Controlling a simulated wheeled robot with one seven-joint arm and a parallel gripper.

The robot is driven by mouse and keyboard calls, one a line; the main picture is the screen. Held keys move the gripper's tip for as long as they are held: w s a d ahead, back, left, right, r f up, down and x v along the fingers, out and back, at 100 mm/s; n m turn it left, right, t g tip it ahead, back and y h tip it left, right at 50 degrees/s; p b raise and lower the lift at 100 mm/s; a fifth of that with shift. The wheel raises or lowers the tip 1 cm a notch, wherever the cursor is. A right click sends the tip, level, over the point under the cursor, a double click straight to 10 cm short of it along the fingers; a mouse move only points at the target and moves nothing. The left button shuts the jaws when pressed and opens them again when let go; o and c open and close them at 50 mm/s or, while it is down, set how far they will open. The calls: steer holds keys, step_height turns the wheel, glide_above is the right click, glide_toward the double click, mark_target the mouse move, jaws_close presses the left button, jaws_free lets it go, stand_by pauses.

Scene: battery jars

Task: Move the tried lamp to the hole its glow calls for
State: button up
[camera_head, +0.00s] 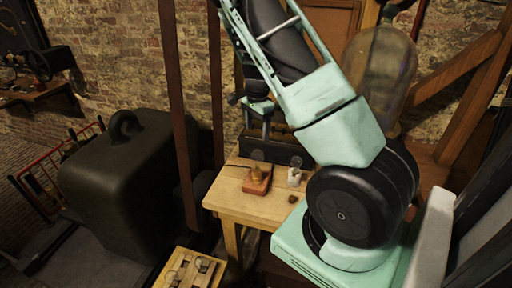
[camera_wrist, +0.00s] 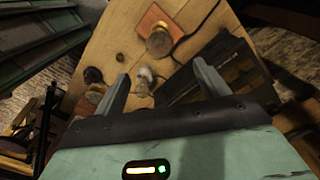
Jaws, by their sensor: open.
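A reddish square base (camera_head: 257,187) with a brass-coloured fitting (camera_head: 257,173) stands on the small wooden table; the base also shows in the wrist view (camera_wrist: 153,19), with a round glassy top on its fitting (camera_wrist: 159,43). A small whitish, lamp-like piece (camera_head: 294,177) stands to its right. In the wrist view this piece (camera_wrist: 144,80) appears between the fingers of my gripper (camera_wrist: 163,85). My gripper is open, and I see no contact. No glow is clear on either piece. Which one is the tried lamp, I cannot tell.
A dark box (camera_head: 279,149) stands at the table's back edge. Small dark knobs (camera_wrist: 92,75) sit on the wooden table (camera_head: 232,200). A lower wooden board (camera_head: 171,277) with round fittings lies at the bottom. A large dark weight (camera_head: 120,190) stands at left.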

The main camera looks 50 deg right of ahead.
mark_target(257, 151)
step_height(257, 151, down, 10)
steer(key=shift+f+p, duration=0.2)
steer(key=shift+p, duration=0.65)
steer(key=c, duration=1.2)
steer(key=n+b, duration=0.3)
steer(key=n, duration=0.1)
steer(key=shift+n+b, duration=0.45)
steer(key=shift+n, duration=0.75)
